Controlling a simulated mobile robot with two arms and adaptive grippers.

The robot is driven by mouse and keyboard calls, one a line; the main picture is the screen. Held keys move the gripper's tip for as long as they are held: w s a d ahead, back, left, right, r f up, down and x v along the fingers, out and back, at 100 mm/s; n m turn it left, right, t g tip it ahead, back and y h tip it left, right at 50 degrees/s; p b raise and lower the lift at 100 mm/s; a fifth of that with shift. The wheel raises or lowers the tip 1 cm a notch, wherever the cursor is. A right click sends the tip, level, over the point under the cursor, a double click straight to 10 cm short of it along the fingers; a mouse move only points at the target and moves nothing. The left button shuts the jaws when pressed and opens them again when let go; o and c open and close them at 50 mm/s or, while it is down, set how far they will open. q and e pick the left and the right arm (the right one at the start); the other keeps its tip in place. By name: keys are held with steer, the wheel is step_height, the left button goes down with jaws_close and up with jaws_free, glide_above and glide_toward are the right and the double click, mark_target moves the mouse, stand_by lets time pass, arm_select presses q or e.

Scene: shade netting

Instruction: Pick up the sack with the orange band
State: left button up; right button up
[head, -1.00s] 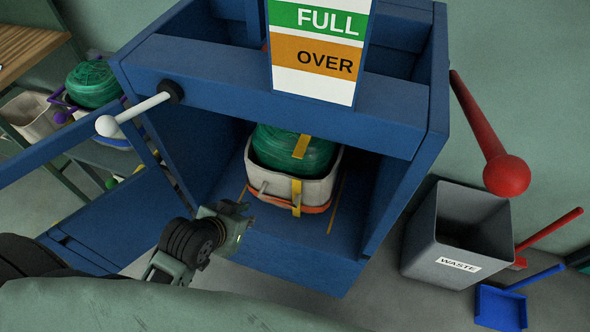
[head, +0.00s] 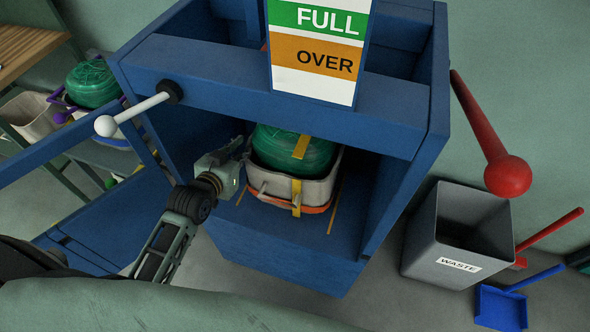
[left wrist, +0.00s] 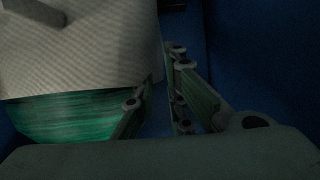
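The sack with the orange band (head: 297,188) is pale, with green netted filling on top and a yellow strap down its front. It stands upright in the blue bay, with the orange band around its base. My left gripper (head: 238,165) is just left of the sack, inside the bay's front opening. In the left wrist view, its fingers (left wrist: 160,80) are apart with a narrow gap, and blue surface shows between them. The sack's pale wall (left wrist: 80,55) and green filling (left wrist: 70,115) lie beside the left finger. No grip on the sack shows. My right gripper is out of view.
The blue frame (head: 290,100) surrounds the bay, with a FULL/OVER sign (head: 315,50) above. A white-knobbed lever (head: 135,115) and a red-knobbed lever (head: 495,150) flank it. A grey waste bin (head: 430,245) stands right. Another green-topped sack (head: 92,84) is far left.

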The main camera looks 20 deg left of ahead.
arm_select(q)
steer(key=x, duration=0.5)
steer(key=shift+w+d, duration=0.15)
steer(key=shift+w, duration=0.15)
steer(key=shift+f, duration=0.1)
steer(key=shift+c, duration=0.6)
jaws_close()
steer(key=shift+w, duration=0.1)
steer(key=shift+r, duration=0.35)
